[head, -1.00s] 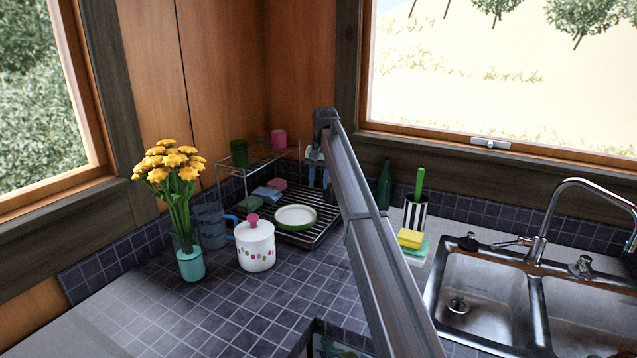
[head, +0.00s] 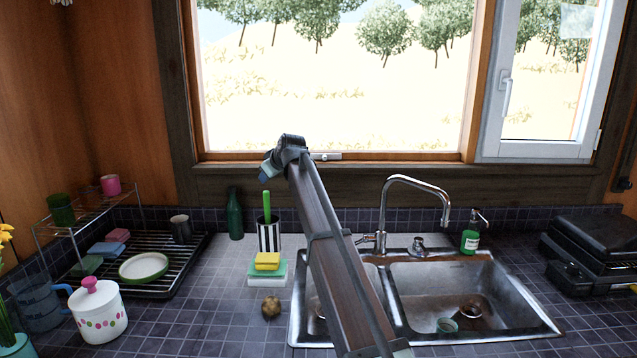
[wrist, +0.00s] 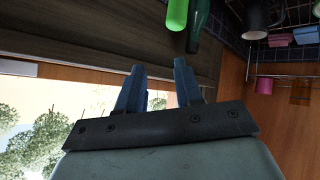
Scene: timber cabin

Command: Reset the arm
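My arm reaches up from the bottom of the head view, in front of the sink and window. My gripper (head: 268,170) is at its far end, above the striped utensil holder (head: 268,235) and small in that view. The wrist view shows its two dark blue fingers (wrist: 160,85) spread apart with nothing between them. The fingers are in the air, with the wooden window frame behind them. A green utensil handle (wrist: 177,14) and a green bottle (wrist: 199,25) show beyond the fingertips.
The double sink (head: 440,290) with its tall faucet (head: 415,185) is at right. The dish rack (head: 165,275) with a plate, the lidded pot (head: 97,315) and the green bottle (head: 235,215) stand at left. Sponges (head: 267,262) and a brown round item (head: 270,307) are on the counter.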

